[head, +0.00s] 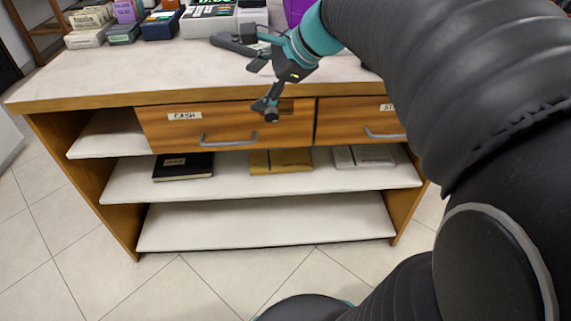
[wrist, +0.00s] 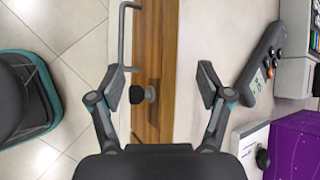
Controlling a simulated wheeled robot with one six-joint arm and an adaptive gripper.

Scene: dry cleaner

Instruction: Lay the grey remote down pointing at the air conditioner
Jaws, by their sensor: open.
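The grey remote (wrist: 263,62) lies on the counter top in the wrist view, to the right of my right finger and apart from it. It is dark grey, with a small pale screen and several buttons, one of them orange. In the head view the remote (head: 232,42) lies beside my gripper (head: 262,84), partly behind it. My gripper is open and empty at the counter's front edge; in the wrist view its fingers (wrist: 161,83) straddle that edge. I cannot see an air conditioner in either view.
The pale counter top (head: 130,75) is clear at left. Small boxes (head: 88,28) and devices line its back. Below are a CASH drawer (head: 222,126) with a handle and shelves (head: 260,222).

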